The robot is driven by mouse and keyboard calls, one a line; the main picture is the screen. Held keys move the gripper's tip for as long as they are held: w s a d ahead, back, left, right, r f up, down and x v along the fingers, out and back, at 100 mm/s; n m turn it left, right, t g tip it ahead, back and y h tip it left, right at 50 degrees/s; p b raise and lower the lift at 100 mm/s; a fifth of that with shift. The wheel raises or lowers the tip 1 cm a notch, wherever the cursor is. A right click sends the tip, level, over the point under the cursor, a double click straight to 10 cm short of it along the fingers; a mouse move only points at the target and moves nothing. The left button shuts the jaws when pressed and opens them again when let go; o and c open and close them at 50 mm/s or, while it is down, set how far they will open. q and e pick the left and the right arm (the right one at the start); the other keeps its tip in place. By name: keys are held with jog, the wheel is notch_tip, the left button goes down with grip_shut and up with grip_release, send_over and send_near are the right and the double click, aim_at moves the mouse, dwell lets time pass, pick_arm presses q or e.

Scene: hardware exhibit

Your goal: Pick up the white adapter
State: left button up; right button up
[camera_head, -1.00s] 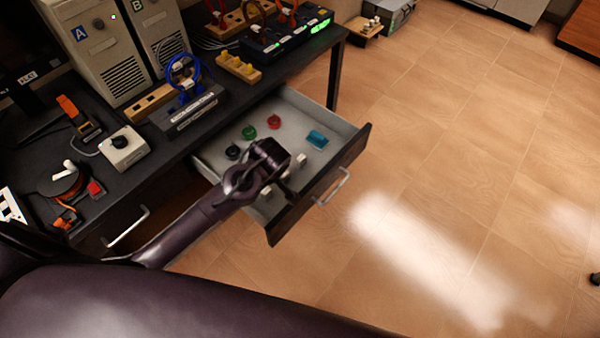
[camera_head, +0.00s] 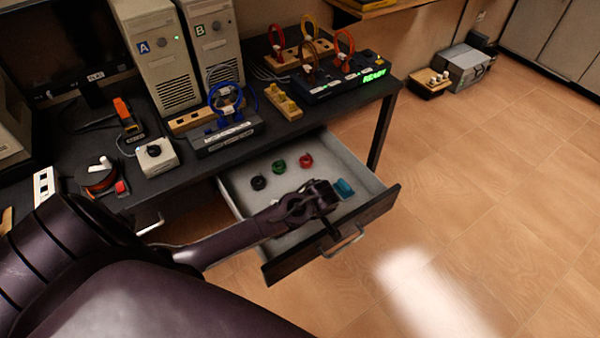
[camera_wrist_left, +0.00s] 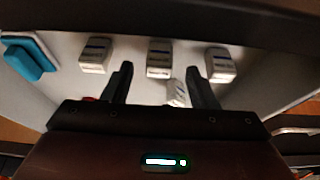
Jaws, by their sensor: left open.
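In the left wrist view, a row of three white adapters with printed labels lies on the pale drawer floor: left (camera_wrist_left: 96,55), middle (camera_wrist_left: 159,58) and right (camera_wrist_left: 220,65). A smaller white piece (camera_wrist_left: 177,93) lies nearer, between the fingers. My left gripper (camera_wrist_left: 159,68) is open, its fingertips on either side of the middle adapter's near edge; whether it is level with it I cannot tell. In the head view my left gripper (camera_head: 326,212) is over the open drawer (camera_head: 375,222), near its front panel, and hides most of the adapters. My right gripper is out of view.
A teal block (camera_head: 344,188) and black (camera_head: 258,183), green (camera_head: 279,167) and red (camera_head: 305,160) coils lie in the drawer. The drawer walls surround the gripper. The desk above holds two computer towers (camera_head: 160,55) and several devices.

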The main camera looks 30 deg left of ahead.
pick_arm(q)
jog(key=shift+x, duration=1.1)
jog(key=c, duration=1)
jog(key=shift+c, duration=0.2)
jog(key=shift+w+r, duration=0.1)
jog(key=shift+r, duration=0.05)
